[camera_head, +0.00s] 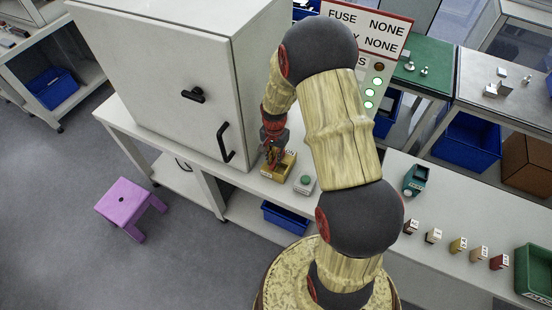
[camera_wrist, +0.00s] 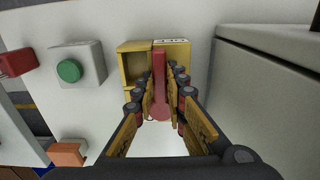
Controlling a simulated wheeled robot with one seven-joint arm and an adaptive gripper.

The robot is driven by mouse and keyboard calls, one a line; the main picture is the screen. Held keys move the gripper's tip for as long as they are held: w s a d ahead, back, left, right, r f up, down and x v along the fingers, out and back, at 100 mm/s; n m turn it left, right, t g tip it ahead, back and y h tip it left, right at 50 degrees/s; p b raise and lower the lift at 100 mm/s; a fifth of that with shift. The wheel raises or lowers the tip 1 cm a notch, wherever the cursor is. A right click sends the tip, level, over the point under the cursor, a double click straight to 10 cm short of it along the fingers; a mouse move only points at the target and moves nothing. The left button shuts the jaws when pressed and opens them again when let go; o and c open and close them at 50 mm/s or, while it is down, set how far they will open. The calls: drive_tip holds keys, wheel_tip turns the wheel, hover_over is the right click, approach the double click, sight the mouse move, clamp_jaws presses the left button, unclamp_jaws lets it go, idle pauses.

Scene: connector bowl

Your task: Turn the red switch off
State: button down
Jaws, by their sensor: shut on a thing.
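The red switch (camera_wrist: 160,102) is a long red lever on a yellow box (camera_wrist: 177,50), seen in the wrist view. My gripper (camera_wrist: 161,76) has its fingers on both sides of the lever and is shut on it. In the head view my gripper (camera_head: 274,150) points down at the yellow box (camera_head: 283,171) on the white bench, and the lever is mostly hidden behind the fingers. I cannot tell the lever's exact position from the head view.
A grey box with a green button (camera_head: 305,181) stands just right of the yellow box. A large white cabinet (camera_head: 165,75) stands close on the left, with a black handle (camera_head: 225,143). A sign panel (camera_head: 372,30) stands behind. Several small blocks sit farther right.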

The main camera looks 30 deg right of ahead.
sight(274, 161)
drive_tip(key=shift+w, duration=0.1)
idle(0.3)
drive_tip(key=c, duration=1.8)
unclamp_jaws()
wheel_tip(274, 161, up, 12)
